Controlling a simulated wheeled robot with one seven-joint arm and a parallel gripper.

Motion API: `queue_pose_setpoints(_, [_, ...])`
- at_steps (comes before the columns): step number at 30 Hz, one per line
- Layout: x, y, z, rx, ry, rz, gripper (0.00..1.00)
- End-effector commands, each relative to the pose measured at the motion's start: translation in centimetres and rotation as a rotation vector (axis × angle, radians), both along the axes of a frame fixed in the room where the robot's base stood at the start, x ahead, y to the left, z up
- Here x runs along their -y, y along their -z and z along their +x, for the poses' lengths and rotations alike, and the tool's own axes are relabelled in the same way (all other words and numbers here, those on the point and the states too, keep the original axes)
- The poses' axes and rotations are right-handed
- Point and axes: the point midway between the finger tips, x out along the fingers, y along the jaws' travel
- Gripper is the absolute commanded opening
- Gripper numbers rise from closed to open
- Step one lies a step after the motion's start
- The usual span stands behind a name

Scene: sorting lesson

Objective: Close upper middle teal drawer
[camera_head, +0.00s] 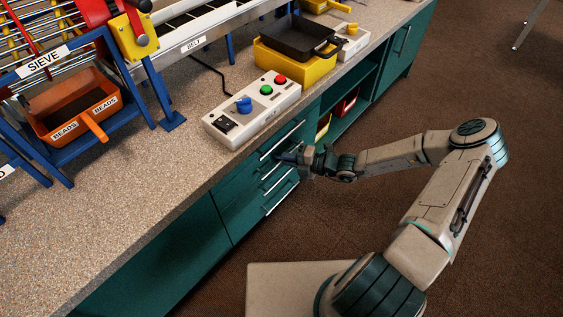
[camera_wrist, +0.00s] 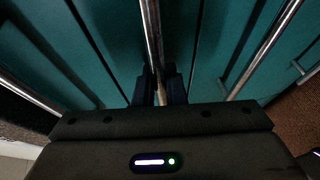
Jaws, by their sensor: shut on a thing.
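The teal drawers (camera_head: 240,187) form a stack in the front of the bench, below the white control box. Each visible front has a long metal bar handle. My gripper (camera_head: 288,157) is at the upper part of this stack, and its fingers hide part of the handles there. In the wrist view my gripper (camera_wrist: 159,92) is shut on one metal drawer handle (camera_wrist: 152,35), with a finger on each side of the bar. Other handles run to the left and right of it. I cannot tell how far this drawer stands out.
The control box (camera_head: 252,108) with a blue knob and buttons sits on the speckled worktop (camera_head: 150,200) above the drawers. An open shelf (camera_head: 345,112) with coloured bins lies right of them. The brown floor (camera_head: 400,110) in front is clear.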

Motion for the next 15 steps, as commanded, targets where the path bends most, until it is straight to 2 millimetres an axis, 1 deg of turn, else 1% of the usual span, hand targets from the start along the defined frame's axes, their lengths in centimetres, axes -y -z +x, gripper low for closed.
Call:
queue_pose_setpoints(8, [-0.27,-0.13,0.24,0.003,0.001,0.005,0.00])
queue_pose_setpoints(9, [-0.29,-0.15,0.24,0.003,0.000,0.005,0.22])
queue_pose_setpoints(10, [-0.30,-0.15,0.23,0.003,0.000,0.005,0.30])
queue_pose_setpoints(11, [-0.31,-0.14,0.22,0.003,0.000,0.005,0.32])
queue_pose_setpoints(15, [-0.32,-0.22,0.23,0.003,0.000,0.006,0.32])
